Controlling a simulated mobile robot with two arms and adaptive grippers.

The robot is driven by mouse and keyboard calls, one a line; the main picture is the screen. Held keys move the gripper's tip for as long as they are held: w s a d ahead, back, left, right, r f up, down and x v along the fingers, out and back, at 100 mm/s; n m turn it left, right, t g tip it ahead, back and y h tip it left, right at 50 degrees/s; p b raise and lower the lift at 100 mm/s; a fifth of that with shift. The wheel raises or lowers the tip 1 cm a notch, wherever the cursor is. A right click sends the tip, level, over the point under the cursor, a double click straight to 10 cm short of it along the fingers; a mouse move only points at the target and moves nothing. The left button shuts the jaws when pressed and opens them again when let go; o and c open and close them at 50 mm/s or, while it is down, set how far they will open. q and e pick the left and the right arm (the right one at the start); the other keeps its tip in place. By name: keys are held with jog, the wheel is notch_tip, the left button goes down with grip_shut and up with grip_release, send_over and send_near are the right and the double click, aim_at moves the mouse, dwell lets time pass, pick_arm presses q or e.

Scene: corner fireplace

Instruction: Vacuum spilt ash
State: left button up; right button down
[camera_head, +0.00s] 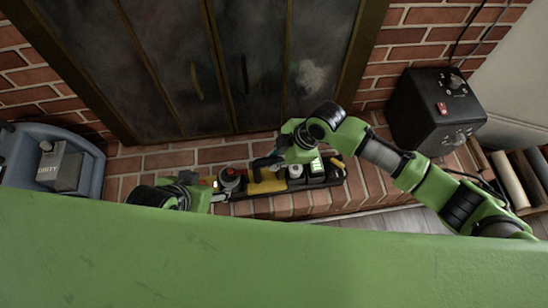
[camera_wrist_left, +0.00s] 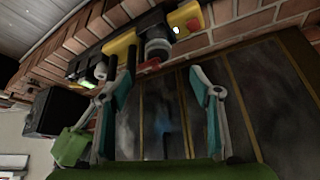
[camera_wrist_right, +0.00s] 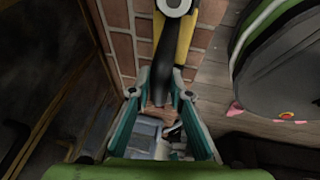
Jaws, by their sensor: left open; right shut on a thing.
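My right gripper (camera_head: 274,160) is shut on a black grip or nozzle of a yellow-and-black tool (camera_head: 266,185) above the brick hearth. In the right wrist view the dark part (camera_wrist_right: 163,68) lies between the teal fingers (camera_wrist_right: 165,92). My left gripper (camera_head: 218,190) is low at the hearth's left part, by the end of the tool row. In the left wrist view its fingers (camera_wrist_left: 163,80) are apart with nothing between them. No ash patch can be made out clearly; a pale smudge (camera_head: 311,76) shows on the fireplace glass.
Dark glass fireplace doors (camera_head: 160,70) stand behind the brick hearth (camera_head: 155,160). A black tray (camera_head: 334,176) holds several small items. A blue-grey bin (camera_head: 88,175) with a grey box stands at left. A black box with knobs (camera_head: 436,110) and a log rack (camera_head: 512,180) are at right.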

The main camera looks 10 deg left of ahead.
jog(key=shift+w+d+r+p, duration=0.1)
jog(key=shift+w+d+p, duration=0.15)
jog(key=shift+d, duration=0.35)
jog(key=shift+w+d+r+p, duration=0.1)
jog(key=shift+w+d, duration=0.15)
jog(key=shift+d, duration=0.3)
jog(key=shift+w+d+p, duration=0.15)
jog(key=shift+w+d, duration=0.05)
jog(key=shift+d, duration=0.45)
jog(key=shift+w+d+p, duration=0.15)
jog(key=shift+d, duration=0.5)
pick_arm(q)
jog(key=shift+s+a+g, duration=0.7)
jog(key=shift+s+g, duration=0.4)
jog(key=shift+s, duration=1.35)
notch_tip(320, 180, down, 18)
jog(key=s+g+p, duration=0.1)
jog(key=p, duration=0.6)
jog(key=shift+y, duration=0.3)
pick_arm(e)
jog(key=w+d+r, duration=0.1)
jog(key=d+r, duration=0.3)
jog(key=r, duration=0.2)
jog(key=shift+w+d+r, duration=0.15)
jog(key=shift+d+r, duration=0.15)
jog(key=shift+d, duration=0.05)
dwell(1.7)
